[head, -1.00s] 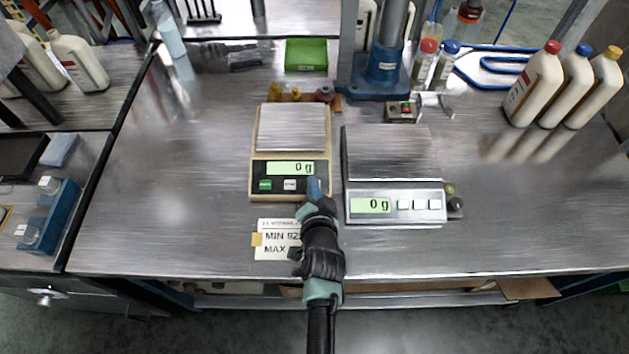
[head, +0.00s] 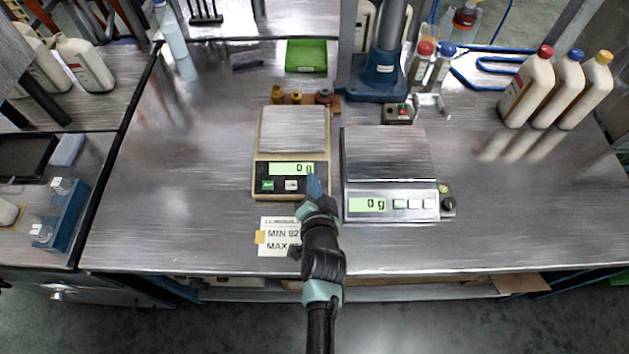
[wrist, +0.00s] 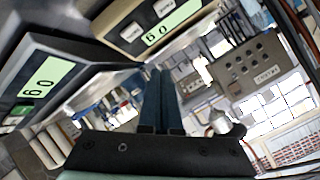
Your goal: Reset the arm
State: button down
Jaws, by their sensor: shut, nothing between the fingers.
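My gripper (head: 315,184) is shut and empty. In the head view it is at the front right corner of the beige scale (head: 291,142), close to the gap between the two scales; I cannot tell whether it touches. My arm reaches in from the front edge of the bench. In the wrist view my fingers (wrist: 160,75) are together, with parts of both scales above them. The grey scale (head: 388,172) stands to the right of the beige one. Both displays read 0 g and both pans are empty.
A printed card (head: 279,236) lies in front of the beige scale. A blue-based stand (head: 378,85) and a green tray (head: 306,56) are behind. Several capped bottles (head: 556,90) stand at the back right. The metal bench (head: 185,190) is clear to the left.

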dwell(0.6)
jog(key=w+r+n+t, duration=0.3)
jog(key=r+t, duration=0.1)
jog(key=r, duration=1.5)
jog(key=w+r+n+t, duration=0.2)
jog(key=w+r+t, duration=0.1)
jog(key=r, duration=1.6)
jog(key=s+r+n+t, duration=0.1)
jog(key=s+r+t, duration=0.1)
jog(key=s+r, duration=0.4)
jog(key=s+r+t, duration=0.2)
jog(key=s+r, duration=0.4)
jog(key=r, duration=0.7)
jog(key=s+r+n+t+h, duration=0.1)
jog(key=s+r+t, duration=0.2)
jog(key=s+r, duration=0.4)
notch_tip(320, 180, up, 4)
jog(key=shift+f+n, duration=0.25)
jog(key=shift+n, duration=0.05)
jog(key=shift+w+d, duration=0.1)
jog(key=shift+d, duration=0.1)
